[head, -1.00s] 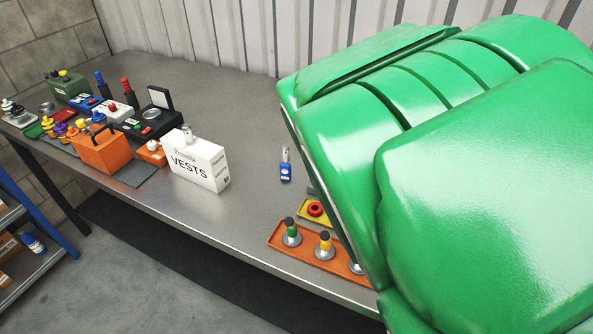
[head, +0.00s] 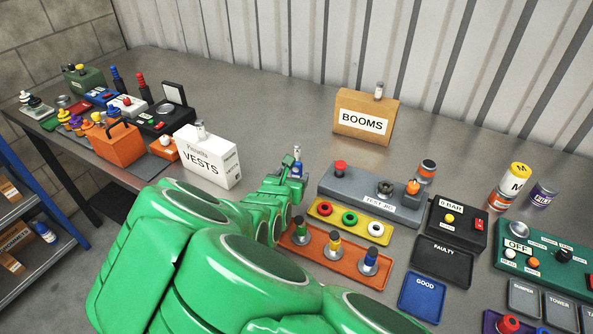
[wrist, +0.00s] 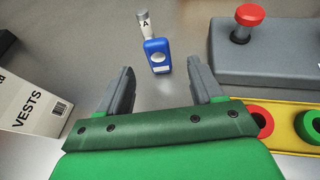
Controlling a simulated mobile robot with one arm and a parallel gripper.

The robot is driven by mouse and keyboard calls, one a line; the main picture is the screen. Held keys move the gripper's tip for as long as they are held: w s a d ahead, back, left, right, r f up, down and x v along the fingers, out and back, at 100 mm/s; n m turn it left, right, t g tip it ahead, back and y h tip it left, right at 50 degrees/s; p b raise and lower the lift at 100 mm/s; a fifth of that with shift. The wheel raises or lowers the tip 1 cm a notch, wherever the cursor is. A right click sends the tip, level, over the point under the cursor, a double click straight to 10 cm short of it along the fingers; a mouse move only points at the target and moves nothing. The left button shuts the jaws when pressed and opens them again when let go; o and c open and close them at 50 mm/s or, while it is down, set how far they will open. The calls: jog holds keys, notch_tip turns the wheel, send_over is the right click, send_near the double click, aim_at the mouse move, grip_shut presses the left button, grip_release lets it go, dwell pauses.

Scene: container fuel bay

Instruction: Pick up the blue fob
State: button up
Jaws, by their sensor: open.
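The blue fob (wrist: 157,55) stands on the grey bench in the wrist view. It has a blue body with a pale round patch and a silver top with a tag marked A. My gripper (wrist: 160,74) is open and empty. Its two grey fingers are apart, one to either side of the fob's line, with the fob just beyond the tips. In the head view my gripper (head: 290,178) is over the bench beside the fob (head: 297,168), which it partly hides.
A white VESTS box (head: 207,158) stands left of my gripper. A grey test jig (head: 345,195) with a red knob, a yellow tray (head: 320,212) of rings and an orange tray (head: 300,257) of pegs are close on the right. A BOOMS box (head: 362,118) is behind.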

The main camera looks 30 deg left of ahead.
aim_at(296, 172)
jog(key=shift+x, duration=1.1)
jog(key=shift+s+f+x, duration=0.1)
jog(key=shift+f+x, duration=0.05)
jog(key=shift+x, duration=0.6)
jog(key=shift+s+f+x, duration=0.1)
jog(key=shift+f+x, duration=0.05)
jog(key=shift+x, duration=0.6)
jog(key=shift+s+f+x, duration=0.1)
jog(key=shift+f+x, duration=0.1)
jog(key=shift+x, duration=0.55)
jog(key=shift+w+a, duration=0.15)
jog(key=shift+w, duration=0.2)
jog(key=c, duration=1)
jog(key=shift+r, duration=0.1)
jog(key=shift+c, duration=0.2)
